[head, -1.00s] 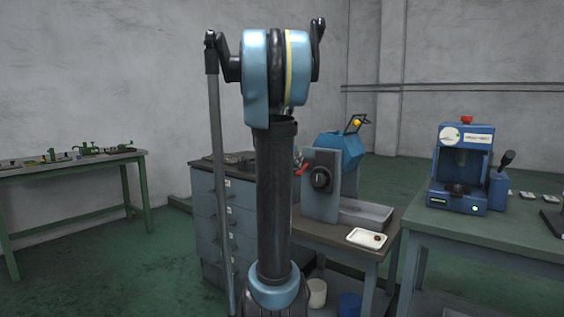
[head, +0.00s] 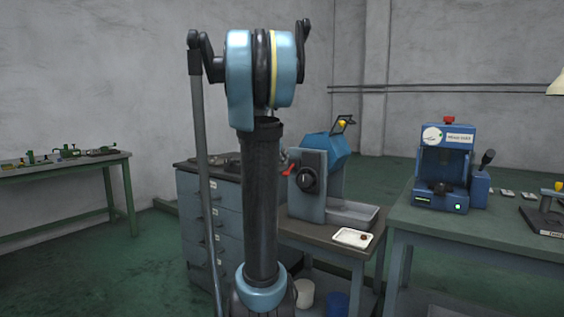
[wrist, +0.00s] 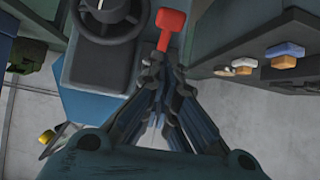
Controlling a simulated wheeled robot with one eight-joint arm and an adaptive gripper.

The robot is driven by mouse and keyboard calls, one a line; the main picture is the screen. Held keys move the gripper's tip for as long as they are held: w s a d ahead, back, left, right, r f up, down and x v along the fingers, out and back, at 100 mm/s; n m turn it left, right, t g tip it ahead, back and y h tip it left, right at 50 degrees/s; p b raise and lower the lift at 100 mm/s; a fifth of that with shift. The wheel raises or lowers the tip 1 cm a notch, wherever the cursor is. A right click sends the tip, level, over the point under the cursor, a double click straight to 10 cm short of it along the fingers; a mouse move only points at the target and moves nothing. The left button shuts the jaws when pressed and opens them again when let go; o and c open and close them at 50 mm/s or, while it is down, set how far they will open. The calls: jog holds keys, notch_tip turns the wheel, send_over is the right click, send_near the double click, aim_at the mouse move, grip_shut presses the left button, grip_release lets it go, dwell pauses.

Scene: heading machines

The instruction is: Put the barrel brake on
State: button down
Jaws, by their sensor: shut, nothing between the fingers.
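The blue-grey machine (head: 312,200) stands on a low bench, with a black hand knob (head: 307,180) on its front. A red-handled lever (head: 288,170) sticks out at the machine's left side, taken to be the barrel brake. In the wrist view the red handle (wrist: 171,22) is at the top middle, beside the black knob (wrist: 108,22). My gripper (wrist: 163,52) is shut and empty, its fingertips just below the red handle in the picture. I cannot tell whether they touch the lever. In the head view my arm hides the gripper.
A grey drawer cabinet (head: 196,222) stands left of the machine. A blue press (head: 445,170) stands on the right table (head: 420,217). The green floor at left is clear.

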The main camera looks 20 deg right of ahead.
jog(key=v, duration=1.3)
jog(key=shift+a+f, duration=0.2)
jog(key=shift+f, duration=0.15)
jog(key=s+a+f+n+g+y, duration=0.1)
jog(key=s+a+f+n+y, duration=0.2)
jog(key=s+a+f, duration=0.3)
jog(key=s+a+f+n+g+y, duration=0.1)
jog(key=s+a+f+n+y, duration=0.2)
jog(key=s+f, duration=1.1)
jog(key=s+a+f+n+g+y, duration=0.1)
jog(key=s+a+f+n+y, duration=0.2)
jog(key=s+a+f, duration=0.7)
notch_tip(320, 180, down, 5)
jog(key=n, duration=0.2)
jog(key=shift+s+a+n+g, duration=0.3)
jog(key=shift+n+g, duration=0.1)
jog(key=shift+r, duration=0.1)
